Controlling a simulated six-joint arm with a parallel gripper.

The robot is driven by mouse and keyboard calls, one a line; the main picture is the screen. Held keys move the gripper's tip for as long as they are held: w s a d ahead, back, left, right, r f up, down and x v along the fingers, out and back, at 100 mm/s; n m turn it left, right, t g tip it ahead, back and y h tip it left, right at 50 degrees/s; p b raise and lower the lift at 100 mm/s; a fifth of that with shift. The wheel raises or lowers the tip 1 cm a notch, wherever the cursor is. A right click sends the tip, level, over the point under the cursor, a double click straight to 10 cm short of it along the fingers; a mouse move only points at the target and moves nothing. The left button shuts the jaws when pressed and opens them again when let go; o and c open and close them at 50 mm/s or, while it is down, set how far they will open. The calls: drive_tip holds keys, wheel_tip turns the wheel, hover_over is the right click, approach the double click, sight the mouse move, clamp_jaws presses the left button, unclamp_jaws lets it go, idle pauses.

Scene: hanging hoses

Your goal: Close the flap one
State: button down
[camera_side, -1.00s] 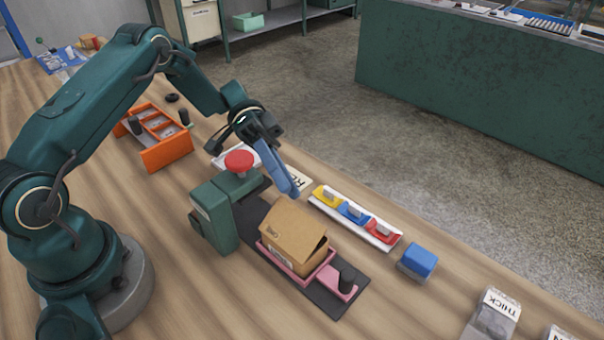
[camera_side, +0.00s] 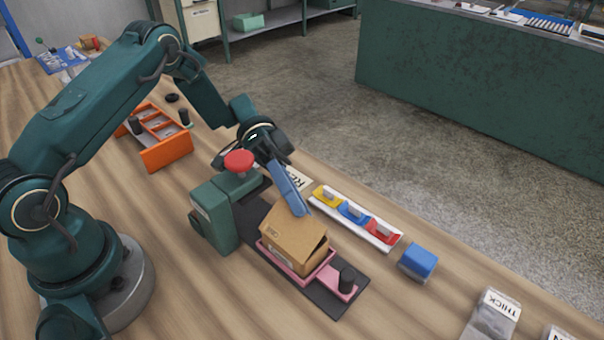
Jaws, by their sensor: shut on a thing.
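A brown cardboard box (camera_side: 292,236) sits in a pink tray (camera_side: 301,280) on a dark base plate. A top flap is partly raised at its right side, with a dark gap under its edge; the other flaps are hard to tell apart. My gripper (camera_side: 274,160) is above and behind the box, shut on a long blue bar (camera_side: 290,190) that slants down to the right. The bar's lower end is at the back top edge of the box; I cannot tell whether it touches. The gripped end is partly hidden.
A green press-like fixture (camera_side: 215,215) with a red knob (camera_side: 239,161) stands left of the box. A white rack (camera_side: 368,232) with yellow, blue and red pieces lies behind right. A black knob (camera_side: 346,278) stands at the tray's right end. A blue block (camera_side: 418,261) sits farther right.

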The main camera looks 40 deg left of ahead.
drive_tip(key=shift+w+f+n, duration=0.15)
drive_tip(key=shift+f+n, duration=0.15)
drive_tip(key=shift+n, duration=0.1)
drive_tip(key=c, duration=1.2)
unclamp_jaws()
drive_tip(key=shift+o, duration=0.2)
drive_tip(key=shift+v, duration=2.55)
drive_tip(key=shift+w+f, duration=0.1)
